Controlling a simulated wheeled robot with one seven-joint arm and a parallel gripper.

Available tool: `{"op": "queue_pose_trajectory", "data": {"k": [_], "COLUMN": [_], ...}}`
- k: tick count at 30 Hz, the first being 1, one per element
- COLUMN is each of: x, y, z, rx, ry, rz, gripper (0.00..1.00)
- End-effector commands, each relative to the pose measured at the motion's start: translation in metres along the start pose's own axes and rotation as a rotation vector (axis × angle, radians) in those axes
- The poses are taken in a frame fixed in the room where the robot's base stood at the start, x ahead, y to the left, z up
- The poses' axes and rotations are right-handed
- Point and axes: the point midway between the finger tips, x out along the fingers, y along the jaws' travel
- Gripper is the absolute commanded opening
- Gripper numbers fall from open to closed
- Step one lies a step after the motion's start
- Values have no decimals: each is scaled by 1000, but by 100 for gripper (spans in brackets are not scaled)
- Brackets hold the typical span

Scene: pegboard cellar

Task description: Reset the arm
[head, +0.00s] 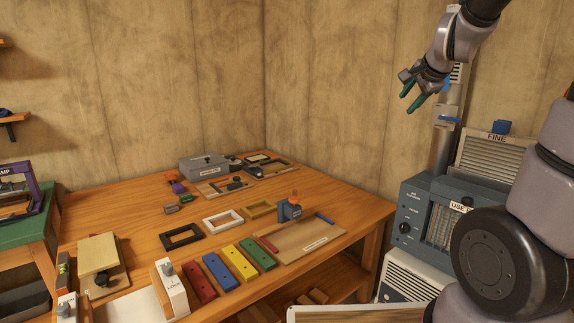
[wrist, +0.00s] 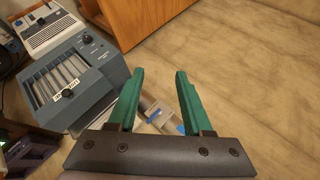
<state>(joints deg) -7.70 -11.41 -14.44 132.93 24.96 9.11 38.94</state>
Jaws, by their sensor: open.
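My gripper (head: 411,97) is raised at the upper right of the head view, in front of the wall and clear of the table. Its two green fingers are apart with nothing between them. In the wrist view my gripper (wrist: 157,92) also shows open and empty. Beyond its fingers there is a grey post part with blue clips (wrist: 158,114). My arm comes down from the top right corner, and its upper end is out of view.
A wooden workbench (head: 345,197) holds coloured blocks, small frames, a wooden tray and a grey box. A blue-grey machine (head: 415,215) stands right of it, also in the wrist view (wrist: 105,95). A green-topped stand (head: 40,225) is at left. Open air surrounds my gripper.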

Motion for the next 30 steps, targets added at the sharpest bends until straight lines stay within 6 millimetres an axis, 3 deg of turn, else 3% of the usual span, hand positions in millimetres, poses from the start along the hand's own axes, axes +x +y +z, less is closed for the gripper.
{"op": "queue_pose_trajectory", "data": {"k": [1, 6, 12, 18, 30], "x": [-27, -104, -165, -186, -187], "y": [2, 34, 82, 105, 106], "z": [15, 68, 105, 116, 117], "rx": [-82, -417, -729, -851, -856], "ry": [-47, -193, -282, -311, -315], "rz": [-5, 24, 74, 106, 108], "gripper": [50, 50, 50, 50, 50]}}
